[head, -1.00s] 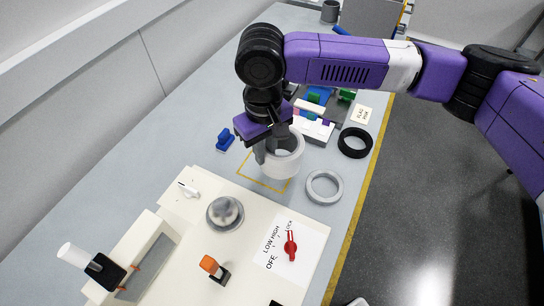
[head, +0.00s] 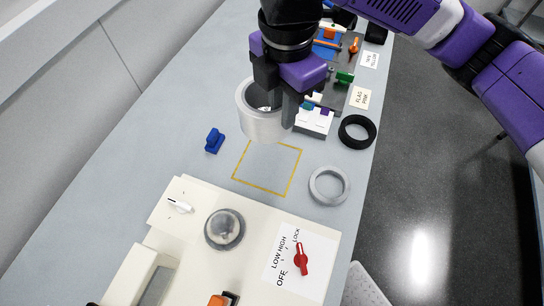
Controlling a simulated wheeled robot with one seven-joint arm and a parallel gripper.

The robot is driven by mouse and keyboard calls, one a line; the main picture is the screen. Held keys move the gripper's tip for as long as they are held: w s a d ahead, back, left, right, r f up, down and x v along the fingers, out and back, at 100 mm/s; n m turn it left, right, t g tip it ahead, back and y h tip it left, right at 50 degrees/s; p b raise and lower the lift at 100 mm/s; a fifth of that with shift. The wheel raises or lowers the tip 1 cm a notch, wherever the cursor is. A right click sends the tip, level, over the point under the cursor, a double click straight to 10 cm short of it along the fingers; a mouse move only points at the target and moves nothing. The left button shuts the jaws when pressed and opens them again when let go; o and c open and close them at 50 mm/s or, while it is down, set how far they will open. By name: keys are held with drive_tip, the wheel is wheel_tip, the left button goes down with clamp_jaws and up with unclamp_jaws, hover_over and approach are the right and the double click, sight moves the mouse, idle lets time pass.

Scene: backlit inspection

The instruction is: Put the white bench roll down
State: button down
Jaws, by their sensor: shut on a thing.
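The white bench roll (head: 262,127) is a thick pale ring, held upright above the grey bench (head: 150,143). My gripper (head: 272,108) is shut on its wall at the right side, with one finger inside the hollow and one outside. The roll hangs just beyond a yellow square outline (head: 267,190) on the bench. It covers part of the bench behind it. Whether its underside touches the bench is hard to tell, but it appears raised.
A grey ring (head: 329,186) and a black ring (head: 357,133) lie to the right. A blue block (head: 214,141) stands left. A cream panel (head: 184,235) with a dome (head: 224,229) and red knob (head: 301,259) is in front. The yellow outline is empty.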

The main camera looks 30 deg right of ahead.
sight(281, 131)
wheel_tip(281, 131, down, 18)
drive_tip(key=shift+f+p, duration=0.1)
drive_tip(key=shift+p, duration=0.2)
idle(0.3)
drive_tip(key=shift+f, duration=0.1)
drive_tip(key=c, duration=1.3)
unclamp_jaws()
drive_tip(key=shift+c, duration=0.2)
wheel_tip(281, 131, up, 12)
drive_tip(key=shift+a+r, duration=0.1)
drive_tip(key=shift+r, duration=0.05)
